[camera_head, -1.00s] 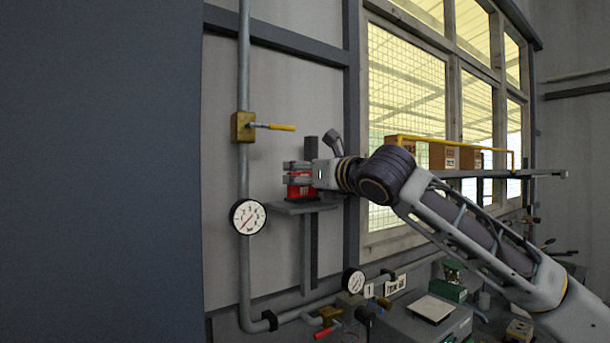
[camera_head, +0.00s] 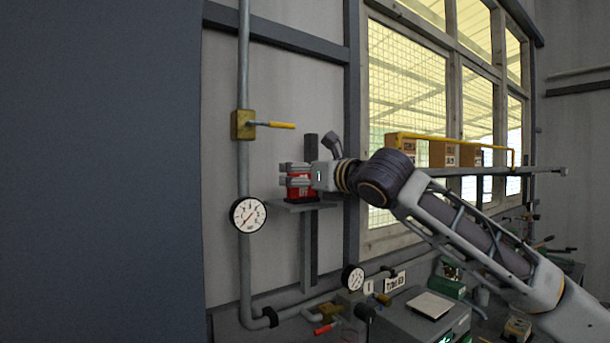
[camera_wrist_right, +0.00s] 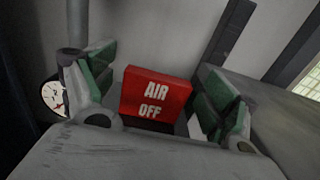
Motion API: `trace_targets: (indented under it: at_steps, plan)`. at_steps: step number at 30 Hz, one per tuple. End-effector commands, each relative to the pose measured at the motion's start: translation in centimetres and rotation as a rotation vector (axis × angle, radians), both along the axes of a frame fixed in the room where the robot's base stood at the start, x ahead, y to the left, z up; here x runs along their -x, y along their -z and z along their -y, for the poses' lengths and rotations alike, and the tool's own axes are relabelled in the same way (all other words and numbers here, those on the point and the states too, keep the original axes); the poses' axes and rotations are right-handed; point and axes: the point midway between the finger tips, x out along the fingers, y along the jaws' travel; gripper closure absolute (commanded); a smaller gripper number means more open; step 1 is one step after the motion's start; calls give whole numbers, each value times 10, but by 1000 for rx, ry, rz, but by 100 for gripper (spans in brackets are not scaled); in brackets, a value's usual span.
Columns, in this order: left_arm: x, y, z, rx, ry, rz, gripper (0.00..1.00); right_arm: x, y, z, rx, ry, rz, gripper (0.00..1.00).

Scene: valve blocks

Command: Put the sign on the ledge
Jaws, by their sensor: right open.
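The red sign (camera_head: 301,187) stands on the small grey ledge (camera_head: 304,207) fixed to the wall. In the right wrist view the sign (camera_wrist_right: 156,95) reads "AIR OFF" and stands upright, slightly tilted in the picture. My right gripper (camera_head: 296,176) is at the ledge with its fingers around the sign. In the wrist view the green-padded fingers of my right gripper (camera_wrist_right: 155,88) are spread, with a gap to the sign on each side. My left gripper is not in view.
A pipe with a yellow-handled valve (camera_head: 244,125) and a pressure gauge (camera_head: 248,215) runs left of the ledge. A window with a shelf of boxes (camera_head: 443,154) is to the right. A cluttered bench (camera_head: 395,326) lies below.

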Motion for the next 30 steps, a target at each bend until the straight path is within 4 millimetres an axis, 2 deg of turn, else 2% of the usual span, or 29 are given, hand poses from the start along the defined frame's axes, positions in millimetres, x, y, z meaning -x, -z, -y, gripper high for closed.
trace_targets:
  at_steps: [8, 13, 30]
  plan:
    - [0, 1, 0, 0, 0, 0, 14, 0, -3, 0, -1, 0, 0, 13]
    - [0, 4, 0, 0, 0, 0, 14, 9, -3, 7, -1, 2, 1, 13]
    - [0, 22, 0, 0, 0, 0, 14, 67, -2, 46, 0, 1, 2, 13]
